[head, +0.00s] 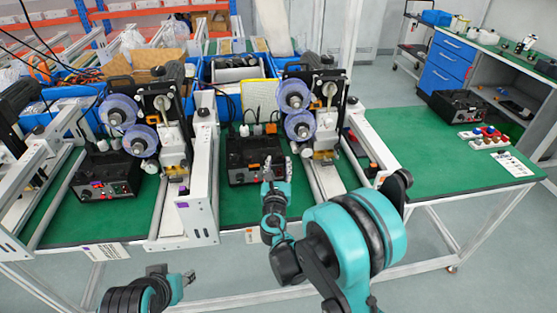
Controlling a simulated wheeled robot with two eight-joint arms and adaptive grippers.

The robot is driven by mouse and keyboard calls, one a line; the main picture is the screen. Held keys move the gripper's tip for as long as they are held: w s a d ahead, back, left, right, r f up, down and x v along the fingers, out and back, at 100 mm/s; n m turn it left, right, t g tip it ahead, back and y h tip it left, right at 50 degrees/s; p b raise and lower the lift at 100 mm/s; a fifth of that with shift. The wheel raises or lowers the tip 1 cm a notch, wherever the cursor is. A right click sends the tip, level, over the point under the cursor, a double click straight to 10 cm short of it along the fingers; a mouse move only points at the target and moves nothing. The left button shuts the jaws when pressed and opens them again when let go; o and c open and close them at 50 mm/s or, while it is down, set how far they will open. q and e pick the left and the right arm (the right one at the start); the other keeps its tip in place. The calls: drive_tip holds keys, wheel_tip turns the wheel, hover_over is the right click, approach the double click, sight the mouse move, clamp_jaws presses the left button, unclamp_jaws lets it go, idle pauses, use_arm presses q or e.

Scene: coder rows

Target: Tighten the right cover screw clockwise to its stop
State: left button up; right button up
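Two coder machines stand on the green bench: a right coder (325,112) with two blue-purple reels (294,95), and a left coder (165,115) with similar reels. The cover screws are too small to make out in this view. My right gripper (277,166) is over the bench, in front of the right coder and beside a black control box (243,168). Its fingers look apart, with nothing seen between them. My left gripper (174,274) is low, in front of the bench's front edge, away from both coders. Its finger opening is unclear.
White machine frames (204,180) rise from the bench between the stations. Another black box (105,176) sits at left. Blue bins (236,70) stand behind. At right, the green bench top (415,150) has free room, with a black box (460,107) and small coloured parts (487,133).

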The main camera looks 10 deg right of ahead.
drive_tip(key=v, duration=0.9)
drive_tip(key=shift+s, duration=0.15)
drive_tip(key=shift+d, duration=0.1)
drive_tip(key=s+d+m+g+h, duration=0.1)
drive_tip(key=s+d+m+g, duration=0.8)
drive_tip(key=m, duration=0.9)
drive_tip(key=s+f+m+g+y, duration=0.1)
drive_tip(key=s+m+y, duration=0.3)
drive_tip(key=s+m, duration=1)
drive_tip(key=shift+s+a+f+m+g+y, duration=0.2)
drive_tip(key=shift+a+f+m+g+y, duration=0.15)
drive_tip(key=shift+f+m, duration=0.4)
